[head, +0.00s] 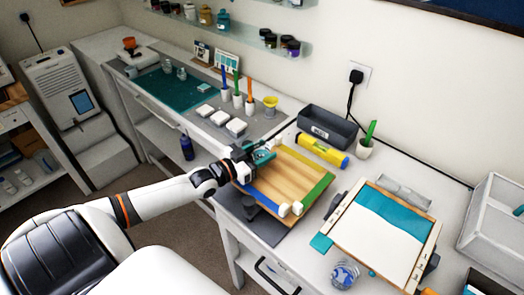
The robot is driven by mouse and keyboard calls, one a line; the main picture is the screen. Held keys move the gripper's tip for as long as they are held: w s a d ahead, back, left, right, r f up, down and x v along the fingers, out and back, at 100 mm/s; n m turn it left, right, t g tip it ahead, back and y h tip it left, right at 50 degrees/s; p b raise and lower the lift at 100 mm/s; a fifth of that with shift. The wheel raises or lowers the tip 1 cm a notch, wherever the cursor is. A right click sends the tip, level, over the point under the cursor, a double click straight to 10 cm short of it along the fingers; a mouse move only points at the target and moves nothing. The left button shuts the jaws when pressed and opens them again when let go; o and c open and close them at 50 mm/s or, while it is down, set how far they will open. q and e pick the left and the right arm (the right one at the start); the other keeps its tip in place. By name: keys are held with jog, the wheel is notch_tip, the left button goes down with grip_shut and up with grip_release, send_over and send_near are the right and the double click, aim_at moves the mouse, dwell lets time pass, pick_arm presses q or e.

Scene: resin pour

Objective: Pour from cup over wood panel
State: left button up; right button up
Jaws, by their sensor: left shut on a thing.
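The wood panel (284,179) lies on the white table in the head view. Coloured strips in yellow, green and blue run along its edges. My left gripper (254,156) reaches in from the left and is above the panel's far left corner. It is shut on a small teal cup (264,157), which seems tilted over the panel. The gripper partly hides the cup, and I cannot see its contents or any stream. My right gripper is not in view.
A dark grey mat (268,231) lies under the panel. A dark bin (327,127) and a yellow roll (322,149) are behind it. A frame with a white and teal sheet (375,240) lies to the right. A clear jar (344,273) stands near the front edge.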

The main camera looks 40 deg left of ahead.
pick_arm(q)
jog(key=shift+d+r+m+g+y+p, duration=0.15)
jog(key=shift+r+m+g+y+p, duration=0.15)
jog(key=shift+r+m+p, duration=0.5)
jog(key=m, duration=0.1)
jog(key=m+p, duration=0.1)
jog(key=m, duration=0.1)
jog(key=shift+s+d+m+g+y, duration=0.1)
jog(key=shift+d+m+g+y, duration=0.2)
jog(key=shift+m+y, duration=0.1)
jog(key=shift+f+m, duration=0.25)
jog(key=shift+m, duration=0.45)
jog(key=shift+d+r+m+g+y+p, duration=0.1)
jog(key=shift+r+m+g+y+p, duration=0.2)
jog(key=shift+m+p, duration=0.45)
jog(key=shift+f+b, duration=0.4)
jog(key=shift+b, duration=0.05)
jog(key=shift+m+y+p, duration=0.3)
jog(key=shift+m+p, duration=0.15)
jog(key=shift+f+m+y, duration=0.15)
jog(key=shift+m+y, duration=0.15)
jog(key=shift+m, duration=0.2)
jog(key=shift+p, duration=0.35)
jog(key=shift+p, duration=0.3)
